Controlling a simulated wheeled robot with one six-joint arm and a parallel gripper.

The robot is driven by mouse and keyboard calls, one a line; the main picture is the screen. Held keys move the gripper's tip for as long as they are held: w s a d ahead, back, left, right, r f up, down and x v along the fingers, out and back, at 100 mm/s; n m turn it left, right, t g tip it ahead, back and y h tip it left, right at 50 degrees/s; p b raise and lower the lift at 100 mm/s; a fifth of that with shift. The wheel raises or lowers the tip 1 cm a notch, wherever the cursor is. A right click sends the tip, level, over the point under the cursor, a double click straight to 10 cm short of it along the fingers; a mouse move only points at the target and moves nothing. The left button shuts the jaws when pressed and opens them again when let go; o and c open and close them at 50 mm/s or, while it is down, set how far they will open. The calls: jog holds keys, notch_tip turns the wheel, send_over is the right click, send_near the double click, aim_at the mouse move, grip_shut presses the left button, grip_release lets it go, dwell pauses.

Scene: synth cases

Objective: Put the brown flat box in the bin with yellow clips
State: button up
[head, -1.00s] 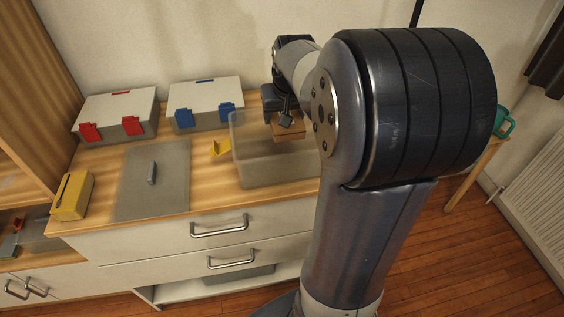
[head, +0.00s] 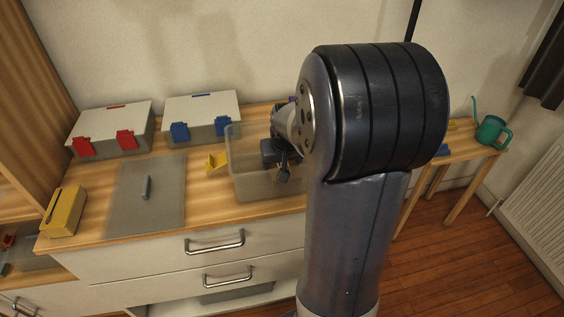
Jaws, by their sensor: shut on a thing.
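The bin with yellow clips is a clear, open-topped bin (head: 245,185) on the wooden counter. One yellow clip (head: 217,162) sticks out at its left side; its right part is hidden behind my arm. My gripper (head: 283,174) is at the bin, low over its opening or inside it, and shut. The brown flat box, seen in its jaws a second ago, cannot be clearly made out now behind the gripper and the bin wall. A grey see-through lid (head: 125,205) with a dark handle (head: 146,188) lies flat on the counter left of the bin.
A closed bin with red clips (head: 115,125) and one with blue clips (head: 200,112) stand along the wall. A yellow slotted box (head: 63,212) sits at the counter's left end. A green watering can (head: 491,131) stands on a small table at right.

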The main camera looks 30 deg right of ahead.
jog(key=shift+f, duration=0.15)
jog(key=o, duration=1.1)
jog(key=shift+c, duration=0.2)
jog(key=shift+r, duration=0.35)
jog(key=p+v, duration=0.1)
jog(key=v, duration=1)
jog(key=shift+s+r, duration=0.25)
jog(key=shift+r, duration=0.05)
jog(key=shift+a, duration=0.1)
